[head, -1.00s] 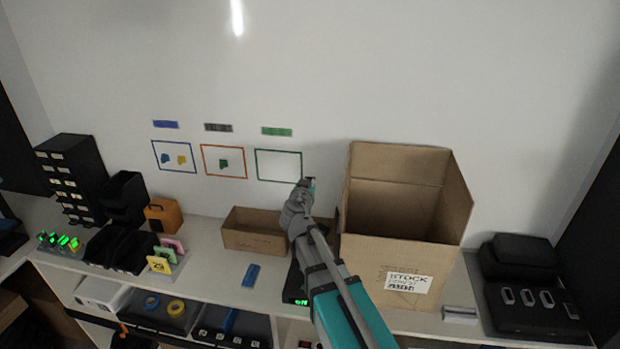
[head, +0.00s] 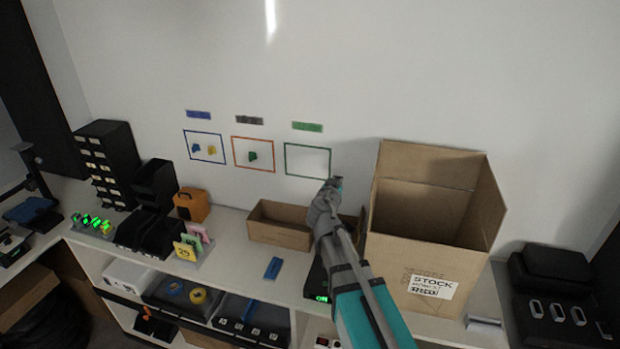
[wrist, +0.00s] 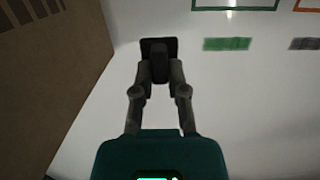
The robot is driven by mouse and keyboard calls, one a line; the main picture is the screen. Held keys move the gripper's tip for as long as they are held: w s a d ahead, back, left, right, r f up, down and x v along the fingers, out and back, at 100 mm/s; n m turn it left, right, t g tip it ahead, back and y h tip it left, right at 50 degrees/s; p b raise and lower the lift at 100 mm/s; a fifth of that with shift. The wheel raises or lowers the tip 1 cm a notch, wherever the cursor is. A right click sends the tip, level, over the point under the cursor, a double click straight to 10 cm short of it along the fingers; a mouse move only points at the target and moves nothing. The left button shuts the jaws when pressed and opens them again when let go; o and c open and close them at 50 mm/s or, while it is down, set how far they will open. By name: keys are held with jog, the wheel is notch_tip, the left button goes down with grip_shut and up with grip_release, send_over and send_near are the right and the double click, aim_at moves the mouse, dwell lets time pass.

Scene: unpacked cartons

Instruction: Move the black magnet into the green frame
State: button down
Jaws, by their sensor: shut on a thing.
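The black magnet (wrist: 172,44) shows as a dark, flat, square piece in the wrist view. My gripper (wrist: 160,72) is shut on it and partly covers it. In the head view my gripper (head: 336,185) is just off the lower right corner of the green frame (head: 307,146), and the magnet cannot be made out there. The green frame is an outlined rectangle on the white wall, with nothing inside it. Its edge also shows at the top of the wrist view (wrist: 235,9).
A tall open carton (head: 430,245) stands close to the right of my arm. A low open carton (head: 280,233) sits below the green frame. Left of it, an orange frame (head: 253,138) holds a green piece and a blue frame (head: 204,132) holds blue and yellow pieces. The wall above is clear.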

notch_tip(320, 180, down, 12)
jog(key=b, duration=1.1)
jog(key=shift+r, duration=0.15)
jog(key=shift+a, duration=0.1)
